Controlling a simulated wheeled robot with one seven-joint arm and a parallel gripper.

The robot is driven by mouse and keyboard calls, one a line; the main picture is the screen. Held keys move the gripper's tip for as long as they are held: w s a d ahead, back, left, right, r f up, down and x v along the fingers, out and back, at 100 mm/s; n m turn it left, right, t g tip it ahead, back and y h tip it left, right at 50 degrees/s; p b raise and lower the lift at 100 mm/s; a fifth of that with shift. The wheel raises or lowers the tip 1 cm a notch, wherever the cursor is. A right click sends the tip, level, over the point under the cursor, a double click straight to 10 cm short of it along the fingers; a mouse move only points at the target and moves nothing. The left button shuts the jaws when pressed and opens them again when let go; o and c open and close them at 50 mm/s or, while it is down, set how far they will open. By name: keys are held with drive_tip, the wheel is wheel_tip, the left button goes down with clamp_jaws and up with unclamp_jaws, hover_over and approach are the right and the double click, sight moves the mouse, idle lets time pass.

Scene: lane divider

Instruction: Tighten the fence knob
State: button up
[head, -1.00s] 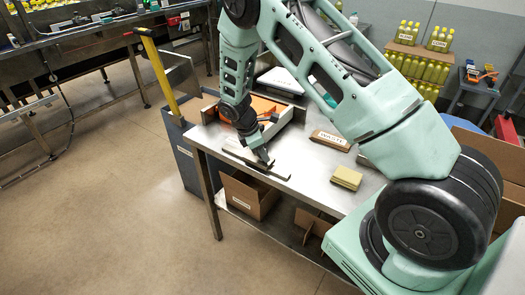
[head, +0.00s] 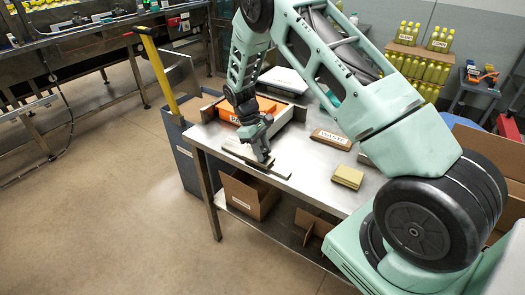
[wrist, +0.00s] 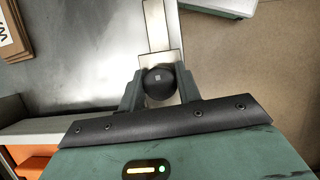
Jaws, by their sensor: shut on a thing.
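The fence knob is a round black knob (wrist: 157,87) in the wrist view, with a small pale mark on its top. It sits at the end of a narrow metal strip (wrist: 157,24) on a small bright plate. My gripper (wrist: 158,80) has a finger on each side of the knob and is shut on it. The knob itself is hidden there by the fingers.
The steel table (head: 305,150) carries an orange tray (head: 268,104), a labelled brown block (head: 331,139) and yellow pads (head: 347,177). A cardboard box (head: 249,194) is on the lower shelf. Floor at left is clear.

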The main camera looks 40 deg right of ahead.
drive_tip(key=shift+w+r+m, duration=0.1)
drive_tip(key=shift+r+m, duration=0.05)
drive_tip(key=shift+m, duration=0.25)
drive_tip(key=o, duration=1)
drive_tip(key=shift+c, duration=0.2)
drive_tip(key=b+v, duration=0.3)
drive_tip(key=v, duration=1.4)
drive_tip(key=shift+d+r, duration=0.15)
drive_tip(key=shift+d, duration=0.05)
